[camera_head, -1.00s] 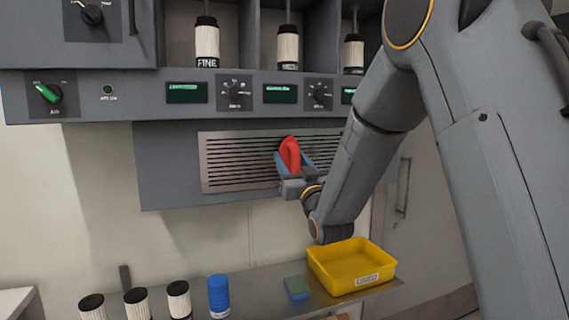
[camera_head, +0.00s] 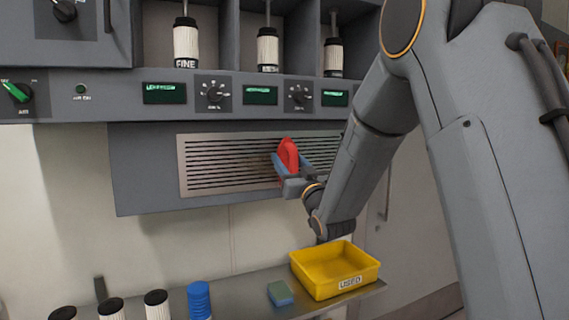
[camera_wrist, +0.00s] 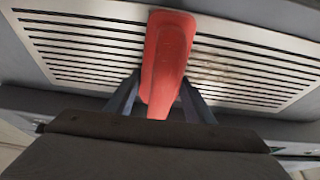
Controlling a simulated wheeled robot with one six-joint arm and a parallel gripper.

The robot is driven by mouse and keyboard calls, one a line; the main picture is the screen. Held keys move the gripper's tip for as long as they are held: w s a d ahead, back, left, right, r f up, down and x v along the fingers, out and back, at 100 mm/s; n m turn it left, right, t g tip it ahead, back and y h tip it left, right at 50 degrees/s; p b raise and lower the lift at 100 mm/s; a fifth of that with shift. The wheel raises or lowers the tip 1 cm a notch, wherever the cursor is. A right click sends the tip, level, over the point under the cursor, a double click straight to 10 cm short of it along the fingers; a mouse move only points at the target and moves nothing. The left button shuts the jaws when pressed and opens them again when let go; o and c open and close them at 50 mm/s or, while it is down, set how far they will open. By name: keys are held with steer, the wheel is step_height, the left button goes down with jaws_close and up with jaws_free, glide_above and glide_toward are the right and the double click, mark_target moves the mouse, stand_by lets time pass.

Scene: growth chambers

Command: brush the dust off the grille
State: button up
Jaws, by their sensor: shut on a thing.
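The grille (camera_head: 222,164) is a pale metal plate with dark horizontal slots on the grey panel under the control strip. It fills the upper part of the wrist view (camera_wrist: 85,42). Brownish dust shows on its slots (camera_wrist: 215,68), right of the red handle in that view. My gripper (camera_head: 291,170) is shut on a red-handled brush (camera_head: 289,154) in front of the grille's right part. The red handle (camera_wrist: 167,58) stands between my fingers in the wrist view. The bristles are hidden, so I cannot tell whether they touch the grille.
A yellow tray (camera_head: 350,286) labelled USED stands on the shelf below, with a green and blue sponge (camera_head: 280,293) left of it. A blue ribbed cylinder (camera_head: 199,300) and several white filters with black caps (camera_head: 156,305) stand further left. Dials and displays line the strip above.

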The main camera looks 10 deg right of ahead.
steer(key=shift+w+d+b, duration=0.3)
steer(key=shift+d+b, duration=0.05)
steer(key=shift+d, duration=0.75)
steer(key=shift+w+d+b, duration=0.3)
steer(key=shift+w+d, duration=0.05)
steer(key=shift+d, duration=0.7)
steer(key=shift+w+d+b, duration=0.3)
steer(key=shift+d+b, duration=0.05)
steer(key=shift+d, duration=0.75)
